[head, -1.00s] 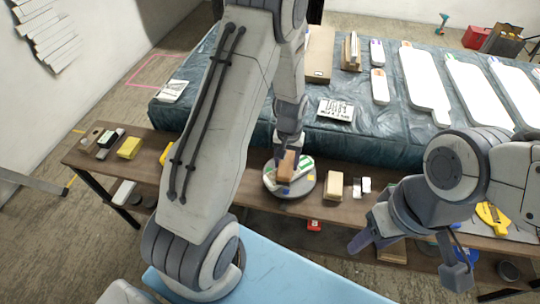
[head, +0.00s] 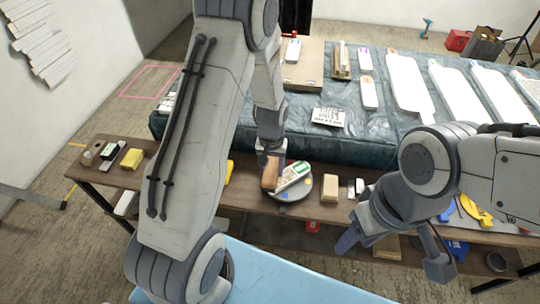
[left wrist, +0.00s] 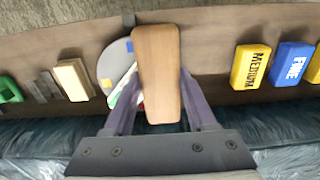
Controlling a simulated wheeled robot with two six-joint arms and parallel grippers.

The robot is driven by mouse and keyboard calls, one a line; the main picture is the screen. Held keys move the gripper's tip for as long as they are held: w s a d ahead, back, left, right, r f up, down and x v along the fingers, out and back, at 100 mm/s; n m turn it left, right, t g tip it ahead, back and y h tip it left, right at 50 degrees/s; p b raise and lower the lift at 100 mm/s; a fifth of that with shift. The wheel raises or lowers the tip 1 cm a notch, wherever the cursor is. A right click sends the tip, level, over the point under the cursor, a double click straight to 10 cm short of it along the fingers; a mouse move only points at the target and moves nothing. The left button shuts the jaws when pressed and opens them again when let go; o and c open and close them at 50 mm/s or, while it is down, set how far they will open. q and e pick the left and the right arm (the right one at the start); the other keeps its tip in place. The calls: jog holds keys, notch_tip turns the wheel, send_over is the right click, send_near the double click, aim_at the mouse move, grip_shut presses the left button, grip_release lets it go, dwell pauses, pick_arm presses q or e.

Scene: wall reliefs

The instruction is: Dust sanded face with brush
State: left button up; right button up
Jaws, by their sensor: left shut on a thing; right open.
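My left gripper (head: 271,158) is shut on a brown wooden block (head: 269,173), which may be the back of the brush. No bristles show. The block fills the middle of the left wrist view (left wrist: 158,70), between the two fingers. It is over the left edge of a round grey turntable (head: 287,197). A pale piece with a green strip (head: 296,175) lies on the turntable, just right of the block. In the left wrist view this piece is mostly hidden behind the block and a finger. I cannot tell whether they touch. My right gripper (head: 392,252) is open and empty at the front right.
The wooden bench (head: 240,197) holds a tan block (head: 330,187) right of the turntable and a yellow block (head: 131,158) at left. Yellow MEDIUM (left wrist: 250,67) and blue FINE (left wrist: 292,64) blocks show in the wrist view. A covered table (head: 390,135) with white panels stands behind.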

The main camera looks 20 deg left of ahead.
pick_arm(q)
jog(key=shift+r+p, duration=1.5)
jog(key=shift+r, duration=0.55)
